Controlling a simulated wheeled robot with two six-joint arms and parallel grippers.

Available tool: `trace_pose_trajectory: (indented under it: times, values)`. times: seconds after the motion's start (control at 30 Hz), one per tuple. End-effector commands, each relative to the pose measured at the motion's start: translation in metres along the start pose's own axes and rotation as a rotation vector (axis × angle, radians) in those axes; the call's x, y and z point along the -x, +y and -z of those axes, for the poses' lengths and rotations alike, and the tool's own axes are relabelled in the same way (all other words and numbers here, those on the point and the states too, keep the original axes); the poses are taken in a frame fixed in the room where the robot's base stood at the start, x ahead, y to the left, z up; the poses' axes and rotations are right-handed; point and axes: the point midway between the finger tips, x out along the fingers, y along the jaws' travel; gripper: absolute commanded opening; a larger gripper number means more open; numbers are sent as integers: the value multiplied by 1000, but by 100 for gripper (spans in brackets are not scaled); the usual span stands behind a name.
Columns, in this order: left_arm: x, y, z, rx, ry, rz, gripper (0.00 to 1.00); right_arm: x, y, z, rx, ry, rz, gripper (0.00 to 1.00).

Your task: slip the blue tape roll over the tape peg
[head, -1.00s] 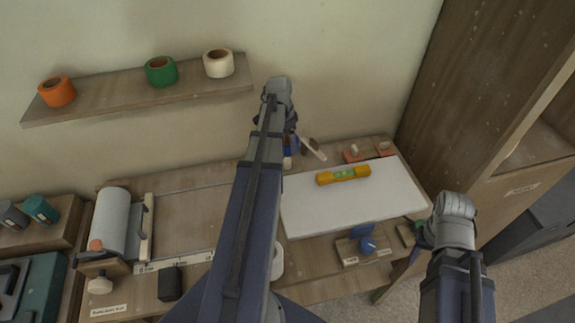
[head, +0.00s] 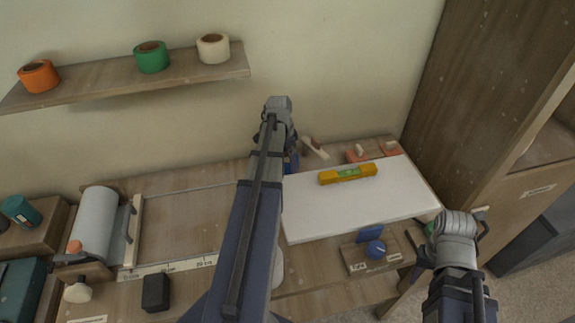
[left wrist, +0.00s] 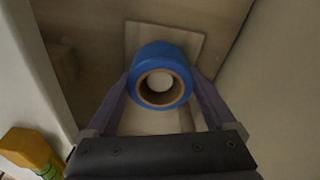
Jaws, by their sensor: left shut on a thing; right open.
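My left gripper (left wrist: 160,82) is shut on the blue tape roll (left wrist: 160,58), with one finger on each side of it. In the left wrist view a pale round end, likely the tape peg (left wrist: 160,81), shows through the roll's hole. A square wooden base (left wrist: 190,44) lies beneath. I cannot tell whether the roll is around the peg or still above it. In the head view my left arm mostly hides the roll, and a bit of blue (head: 292,161) shows by the fingers. My right gripper (head: 455,228) is open and empty at the lower right.
A yellow level (head: 347,174) lies on the white board (head: 350,205), right of the left gripper. A wooden block (head: 372,258) with blue items sits in front. Orange, green and white rolls stand on the wall shelf (head: 130,82). A tall cabinet (head: 470,100) bounds the right.

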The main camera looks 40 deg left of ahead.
Motion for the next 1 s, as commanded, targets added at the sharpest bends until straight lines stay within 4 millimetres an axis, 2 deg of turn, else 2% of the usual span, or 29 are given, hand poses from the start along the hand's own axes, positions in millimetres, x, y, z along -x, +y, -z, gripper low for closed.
trace_pose_trajectory:
  times: [0.03, 0.4, 0.43, 0.5, 0.83, 1.0]
  values:
    - [-6, 0, -1, 0, 0, 0, 24, -6, -1, 0, 0, 0, 0, 48]
    - [-8, 0, -1, 0, 0, 0, 24, -8, -1, 0, 0, 0, 0, 48]
    - [-7, 0, -1, 0, 0, 0, 90, -7, -1, 0, 0, 0, 0, 48]
    - [-6, 0, -1, 0, 0, 0, 98, -6, -1, 0, 0, 0, 0, 48]
    - [-5, 0, -1, 0, 0, 0, 100, -5, 0, 0, 0, 0, 0, 48]
    - [3, 0, 0, 0, 0, 0, 100, 3, 0, 0, 0, 0, 0, 48]
